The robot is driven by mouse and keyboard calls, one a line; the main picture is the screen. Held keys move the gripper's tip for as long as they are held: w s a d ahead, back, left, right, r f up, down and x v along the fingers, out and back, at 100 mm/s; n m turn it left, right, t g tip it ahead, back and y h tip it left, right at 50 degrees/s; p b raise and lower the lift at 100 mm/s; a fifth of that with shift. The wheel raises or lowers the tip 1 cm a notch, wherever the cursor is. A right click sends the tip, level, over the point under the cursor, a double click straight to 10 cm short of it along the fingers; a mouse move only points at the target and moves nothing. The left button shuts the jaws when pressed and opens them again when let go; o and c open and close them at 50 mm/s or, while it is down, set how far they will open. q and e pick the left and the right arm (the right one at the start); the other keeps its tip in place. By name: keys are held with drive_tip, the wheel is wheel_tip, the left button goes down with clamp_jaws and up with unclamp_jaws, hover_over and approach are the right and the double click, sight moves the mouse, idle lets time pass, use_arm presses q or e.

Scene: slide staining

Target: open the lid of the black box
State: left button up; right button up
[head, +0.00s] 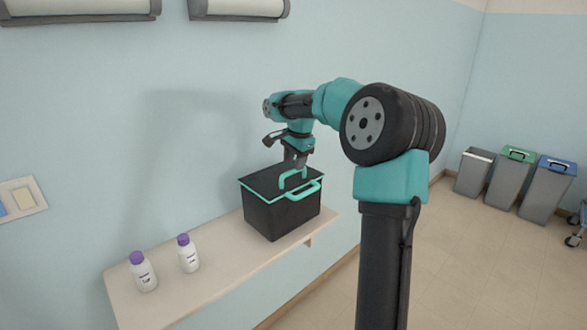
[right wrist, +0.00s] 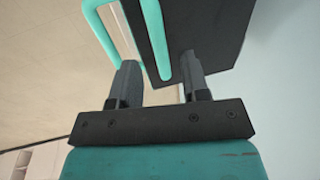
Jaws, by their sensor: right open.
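The black box (head: 282,217) stands on the wall shelf, with teal trim and a teal carrying handle (head: 305,192) at its front. Its black lid (head: 262,180) lies flat and looks closed, with a teal loop handle (head: 291,176) on top. My right gripper (head: 297,162) points down at this loop. In the right wrist view my right gripper (right wrist: 163,80) is open, with a teal bar (right wrist: 155,40) reaching between its fingers beside a black face of the box (right wrist: 205,30). Whether the fingers touch it I cannot tell. My left gripper is not in view.
The pale shelf (head: 225,275) is narrow and fixed to the wall. Two white bottles with purple caps, one (head: 143,272) and another (head: 187,254), stand left of the box. Several bins (head: 512,178) stand on the floor at the far right.

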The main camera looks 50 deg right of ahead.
sight(293, 171)
drive_tip(key=shift+w+f, duration=0.15)
drive_tip(key=shift+f, duration=0.65)
drive_tip(key=shift+w+f, duration=0.15)
drive_tip(key=shift+f, duration=0.6)
clamp_jaws()
